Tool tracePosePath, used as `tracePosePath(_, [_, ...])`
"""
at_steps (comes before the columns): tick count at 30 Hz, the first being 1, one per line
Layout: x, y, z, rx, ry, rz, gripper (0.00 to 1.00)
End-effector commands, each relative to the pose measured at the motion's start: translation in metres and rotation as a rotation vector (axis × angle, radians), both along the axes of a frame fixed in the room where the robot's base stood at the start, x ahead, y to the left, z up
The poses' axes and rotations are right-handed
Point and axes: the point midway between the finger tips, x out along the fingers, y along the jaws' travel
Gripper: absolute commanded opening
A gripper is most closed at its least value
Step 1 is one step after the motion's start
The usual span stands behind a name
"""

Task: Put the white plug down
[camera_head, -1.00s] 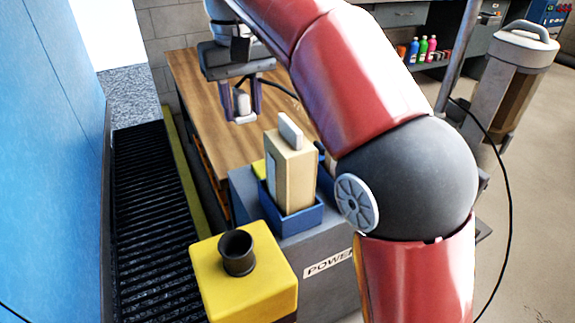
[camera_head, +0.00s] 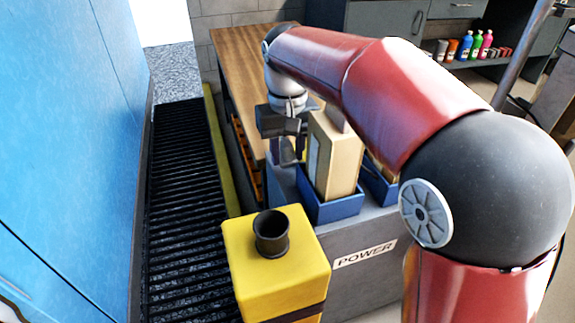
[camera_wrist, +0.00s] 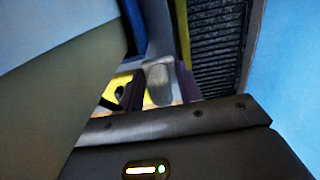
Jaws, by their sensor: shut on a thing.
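The white plug (camera_wrist: 158,82) looks grey-white in the wrist view and sits between the purple fingers of my gripper (camera_wrist: 160,90). My gripper is shut on it. In the head view my gripper (camera_head: 289,152) is just left of and behind the tan box, above the left edge of the grey POWER cabinet (camera_head: 350,278). The plug is hard to make out there, and the tan box partly hides the fingers. I cannot tell whether the plug touches anything below.
The tan box (camera_head: 340,160) stands upright in a blue tray (camera_head: 335,209) on the cabinet, close to my gripper. A yellow block (camera_head: 250,270) with a black cup (camera_head: 271,234) stands in front. The wooden bench (camera_head: 240,60) is behind. A black grating (camera_head: 180,210) runs along the left.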

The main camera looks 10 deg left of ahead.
Motion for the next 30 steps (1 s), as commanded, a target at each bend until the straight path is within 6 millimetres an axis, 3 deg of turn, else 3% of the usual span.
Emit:
tracePosePath(7, [-0.001,0.0,-0.036,-0.001,0.002,0.001,0.0])
tracePosePath(19, [0.0,0.0,-0.041,-0.001,0.001,0.0,0.0])
tracePosePath(20, [0.0,0.0,-0.042,-0.001,0.001,0.0,0.37])
tracePosePath(21, [0.0,0.0,-0.041,-0.001,0.001,0.0,0.42])
tracePosePath(25, [0.0,0.0,-0.041,-0.001,0.001,0.0,0.57])
tracePosePath(30, [0.0,0.0,-0.041,-0.001,0.001,0.0,0.57])
